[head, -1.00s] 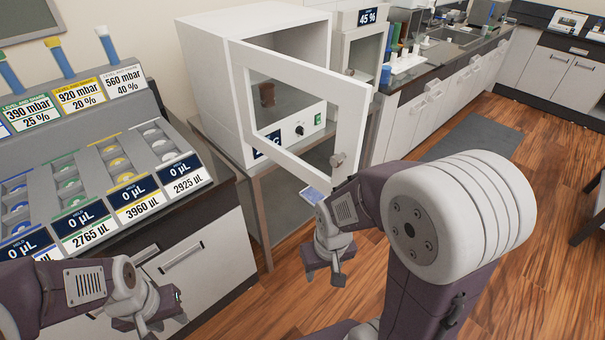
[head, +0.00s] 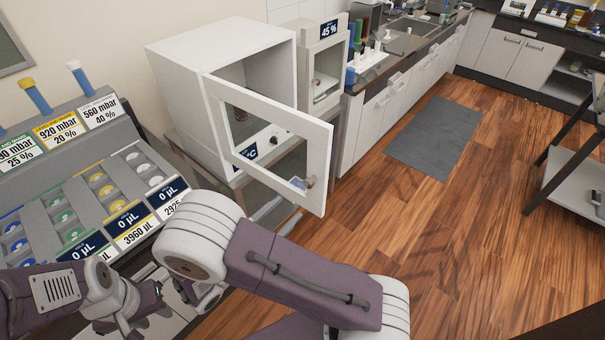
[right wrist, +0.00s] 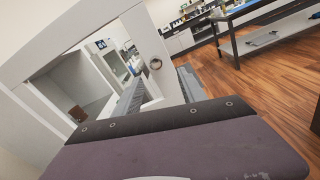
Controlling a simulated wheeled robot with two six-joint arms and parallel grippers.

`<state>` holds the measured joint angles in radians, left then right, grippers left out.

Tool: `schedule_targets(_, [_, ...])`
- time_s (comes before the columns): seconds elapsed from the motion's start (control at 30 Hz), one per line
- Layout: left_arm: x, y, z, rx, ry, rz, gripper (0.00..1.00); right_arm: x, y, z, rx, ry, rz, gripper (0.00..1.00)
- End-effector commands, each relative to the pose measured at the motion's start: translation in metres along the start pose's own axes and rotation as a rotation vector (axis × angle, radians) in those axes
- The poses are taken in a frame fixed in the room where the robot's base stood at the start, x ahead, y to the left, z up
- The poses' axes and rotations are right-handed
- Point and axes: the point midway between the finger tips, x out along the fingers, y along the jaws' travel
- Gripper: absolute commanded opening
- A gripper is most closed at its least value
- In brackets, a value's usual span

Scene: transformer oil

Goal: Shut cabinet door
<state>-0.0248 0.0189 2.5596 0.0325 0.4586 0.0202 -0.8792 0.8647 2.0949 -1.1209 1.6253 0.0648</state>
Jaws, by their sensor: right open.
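The white cabinet (head: 190,90) stands open on a side table in the head view. Its framed door (head: 318,165), with a window opening, is swung out toward the right. The round door knob shows in the right wrist view (right wrist: 155,63), on the door frame just above the fingers. My right gripper (head: 278,216) is open and empty, low beside the door's bottom edge; its wrist is partly hidden behind my arm. Its grey fingers also show in the right wrist view (right wrist: 160,88). Contact with the door cannot be told. My left gripper (head: 145,308) is at the lower left, away from the door.
A dispensing rack (head: 90,190) with labels and vials stands at the left, close to my arms. A small brown item (head: 240,114) is inside the cabinet. A counter with a sink lies behind to the right. The wooden floor and grey mat (head: 433,143) are clear.

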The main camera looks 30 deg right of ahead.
Motion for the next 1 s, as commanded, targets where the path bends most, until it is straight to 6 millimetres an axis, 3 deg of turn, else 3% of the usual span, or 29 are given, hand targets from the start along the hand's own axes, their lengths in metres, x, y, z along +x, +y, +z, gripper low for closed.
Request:
schedule_targets(0.1, [-0.001,0.000,0.000,0.000,-0.001,0.000,0.36,-0.005,0.008,0.002,-0.005,-0.022,0.042,0.48])
schedule_targets(0.23, [-0.005,0.000,0.000,0.000,-0.001,0.000,0.36,0.005,0.007,0.004,-0.006,-0.023,0.036,0.48])
schedule_targets(0.5, [-0.025,0.001,-0.002,0.000,-0.001,0.000,0.36,0.061,0.008,0.007,-0.007,-0.021,0.030,0.48])
schedule_targets(0.63, [-0.031,0.001,-0.003,0.000,-0.001,0.000,0.36,0.079,0.009,0.005,-0.005,-0.020,0.032,0.48])
schedule_targets(0.97, [-0.031,0.001,-0.003,0.000,-0.001,0.000,0.36,0.087,0.009,0.003,-0.004,-0.018,0.034,0.48])
schedule_targets(1.0, [-0.031,0.001,-0.003,0.000,-0.001,0.000,0.36,0.087,0.009,0.003,-0.004,-0.018,0.034,0.43])
